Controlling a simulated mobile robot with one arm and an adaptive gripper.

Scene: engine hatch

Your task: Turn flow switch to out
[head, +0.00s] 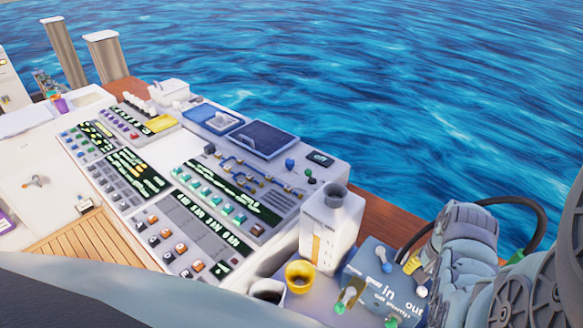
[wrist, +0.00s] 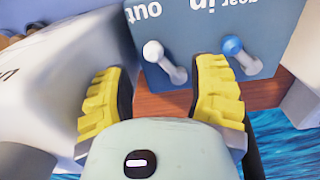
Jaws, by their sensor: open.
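A blue-grey switch box (head: 365,270) with "in" and "out" lettering stands at the lower right in the head view. The box (wrist: 200,30) fills the top of the wrist view, with its lettering upside down. A white-tipped lever (wrist: 165,62) is by "out" and a blue-tipped lever (wrist: 241,55) is by "in". I cannot tell which is the flow switch. My gripper (wrist: 163,72) is open, its yellow fingers apart. In the wrist view the white-tipped lever appears between the fingertips; I see no contact. The blue-tipped lever is outside, beyond the right finger.
A white carton (head: 330,225) stands left of the box, with a yellow cup (head: 299,275) in front. Control panels (head: 190,190) spread to the left. Water lies beyond the wooden edge (head: 395,222).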

